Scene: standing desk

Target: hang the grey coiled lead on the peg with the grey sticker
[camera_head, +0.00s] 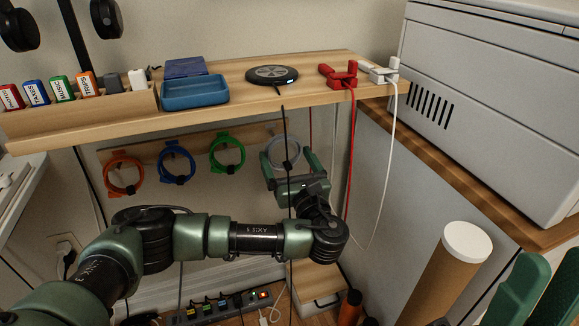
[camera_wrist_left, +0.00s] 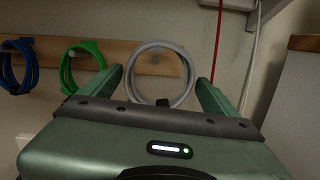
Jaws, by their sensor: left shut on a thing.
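The grey coiled lead (camera_head: 270,142) is in my left gripper (camera_head: 289,160), upright in front of the wooden peg board under the desk. In the left wrist view the grey coil (camera_wrist_left: 133,76) stands between the two fingers (camera_wrist_left: 160,77), its black tie at the bottom. A small pale peg end (camera_wrist_left: 155,59) shows inside the ring; I cannot tell whether the coil is around it or in front of it. The grey sticker cannot be made out. Green fingers of my right gripper (camera_head: 536,289) show at the lower right, their opening unclear.
Orange (camera_head: 108,175), blue (camera_head: 163,162) and green (camera_head: 214,153) coils hang left along the board (camera_wrist_left: 100,58). A thin black cable, a red cable (camera_head: 350,150) and a white cable (camera_head: 391,150) hang nearby. The desk top (camera_head: 240,103) overhangs; a grey cabinet side (camera_head: 400,190) bounds the right.

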